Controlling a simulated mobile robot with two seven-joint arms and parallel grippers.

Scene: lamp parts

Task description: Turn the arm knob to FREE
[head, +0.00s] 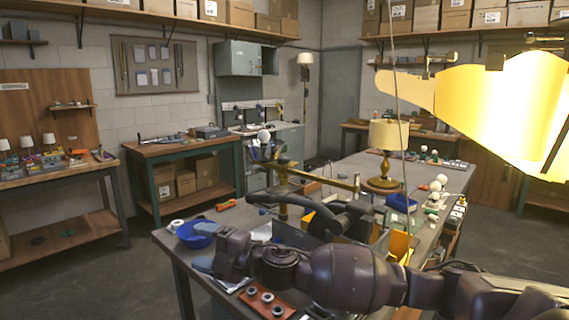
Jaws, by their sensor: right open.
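My right gripper (204,246) reaches in from the right across the front of the workbench (330,172). Its two grey fingertips are apart, with nothing seen between them, beside a blue bowl (186,232). A brass-coloured jointed lamp arm (315,179) stands on the bench, behind and to the right of this gripper and apart from it. I cannot make out the arm knob or any FREE marking at this size. Dark curved parts (338,217) and my own forearm cover some of the bench around the arm's foot. My left gripper is not in view.
A brass table lamp with a cream shade (389,135) stands farther back. A large bright yellow shade (490,100) fills the upper right. A red-brown tray with rings (265,301) lies at the front edge, and an orange-handled tool (226,205) lies at the left.

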